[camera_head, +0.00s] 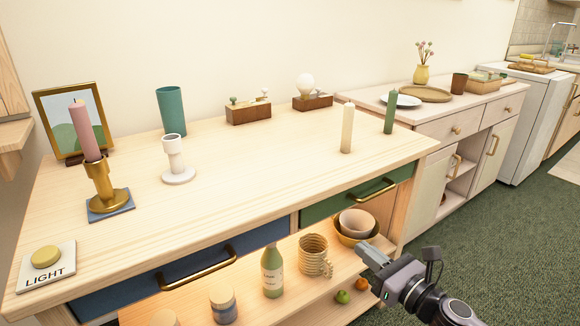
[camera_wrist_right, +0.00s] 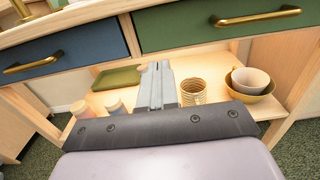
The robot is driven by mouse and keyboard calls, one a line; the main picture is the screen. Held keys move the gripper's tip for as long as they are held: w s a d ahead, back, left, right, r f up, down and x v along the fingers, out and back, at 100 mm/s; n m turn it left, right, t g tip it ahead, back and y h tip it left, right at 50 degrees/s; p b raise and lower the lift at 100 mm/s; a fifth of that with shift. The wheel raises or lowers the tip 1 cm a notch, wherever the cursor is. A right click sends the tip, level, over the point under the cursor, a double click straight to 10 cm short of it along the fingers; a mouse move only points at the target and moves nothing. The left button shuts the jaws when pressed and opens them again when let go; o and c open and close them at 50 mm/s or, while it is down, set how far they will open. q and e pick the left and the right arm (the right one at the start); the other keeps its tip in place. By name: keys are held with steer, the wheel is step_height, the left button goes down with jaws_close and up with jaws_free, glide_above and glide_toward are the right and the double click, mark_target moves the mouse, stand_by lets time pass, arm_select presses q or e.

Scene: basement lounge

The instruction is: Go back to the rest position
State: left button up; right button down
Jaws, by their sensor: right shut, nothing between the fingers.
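My right gripper (camera_head: 375,258) is in front of the table at the lower right in the head view, beside the open lower shelf and below the tabletop. In the right wrist view my right gripper (camera_wrist_right: 157,68) has its fingers together with nothing between them, pointing toward the shelf. It appears apart from the furniture. My left gripper is in neither view.
The wooden table (camera_head: 230,200) holds a pink candle (camera_head: 86,130) in a brass holder, a white holder (camera_head: 176,165), cream (camera_head: 347,128) and green (camera_head: 390,112) candles, and a light button (camera_head: 46,257). Bowls (camera_head: 356,222) and a bottle (camera_head: 272,270) stand below. Green carpet (camera_head: 490,240) lies clear at right.

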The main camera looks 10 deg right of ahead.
steer(key=s+a+f+n+g+h, duration=0.25)
steer(key=s+f+n, duration=0.65)
steer(key=n, duration=0.9)
steer(key=s+a+f+n+g+h, duration=0.25)
steer(key=s+f+n, duration=0.7)
steer(key=n, duration=0.85)
steer(key=s+r+m+p, duration=0.1)
steer(key=s+r+p, duration=0.1)
steer(key=r+p, duration=0.6)
steer(key=s+r+m+g+p, duration=0.1)
steer(key=r+p, duration=0.7)
steer(key=p, duration=0.1)
steer(key=shift+s+d+p, duration=0.15)
steer(key=shift+s+p, duration=0.15)
steer(key=shift+s, duration=0.05)
